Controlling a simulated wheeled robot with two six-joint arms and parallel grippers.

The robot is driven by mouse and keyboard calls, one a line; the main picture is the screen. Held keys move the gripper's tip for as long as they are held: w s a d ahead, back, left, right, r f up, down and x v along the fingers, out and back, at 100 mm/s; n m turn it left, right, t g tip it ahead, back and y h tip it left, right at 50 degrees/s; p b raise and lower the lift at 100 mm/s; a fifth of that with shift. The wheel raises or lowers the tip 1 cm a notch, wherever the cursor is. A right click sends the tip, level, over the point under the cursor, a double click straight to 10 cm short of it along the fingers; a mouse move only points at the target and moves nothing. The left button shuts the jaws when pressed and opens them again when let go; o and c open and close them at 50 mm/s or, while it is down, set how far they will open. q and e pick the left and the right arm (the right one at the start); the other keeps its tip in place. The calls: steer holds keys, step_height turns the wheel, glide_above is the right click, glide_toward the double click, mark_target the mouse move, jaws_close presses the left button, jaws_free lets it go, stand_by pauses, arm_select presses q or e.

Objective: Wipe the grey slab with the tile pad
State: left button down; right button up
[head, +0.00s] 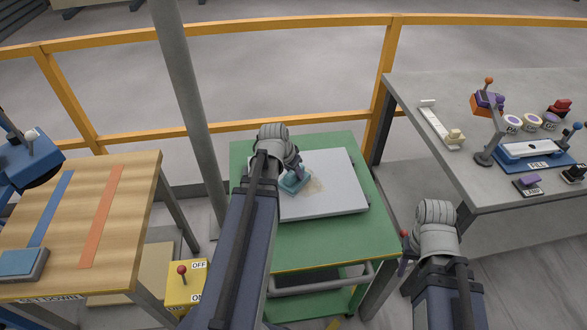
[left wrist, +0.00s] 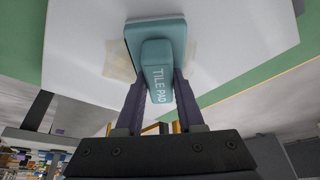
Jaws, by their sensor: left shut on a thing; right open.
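The grey slab (head: 335,187) lies on a green cart (head: 310,254) in the middle of the head view; its pale surface also shows in the left wrist view (left wrist: 240,45). A faint tan stain (head: 315,186) is on the slab, partly behind the pad. My left gripper (head: 294,176) is shut on the handle of the teal tile pad (head: 292,187). In the left wrist view the pad (left wrist: 157,30) reads TILE PAD and lies over part of the stain (left wrist: 120,60). Whether its face touches the slab is hard to tell. My right gripper (head: 405,252) is open, right of the cart.
A wooden table (head: 130,200) with blue and orange strips stands left. A grey table (head: 420,95) with labelled discs and devices stands right. A yellow ON/OFF switch box (head: 187,284) is below. A grey post (head: 185,90) and yellow railing (head: 300,22) stand behind.

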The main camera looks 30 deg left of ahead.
arm_select(q)
steer(key=shift+s+d, duration=0.8)
steer(key=shift+s, duration=0.2)
steer(key=shift+w, duration=0.1)
steer(key=shift+w+d, duration=0.6)
steer(key=shift+d, duration=0.25)
steer(key=shift+w+a, duration=1.2)
steer(key=shift+w, duration=0.3)
steer(key=shift+w+a, duration=1.2)
steer(key=shift+w, duration=0.2)
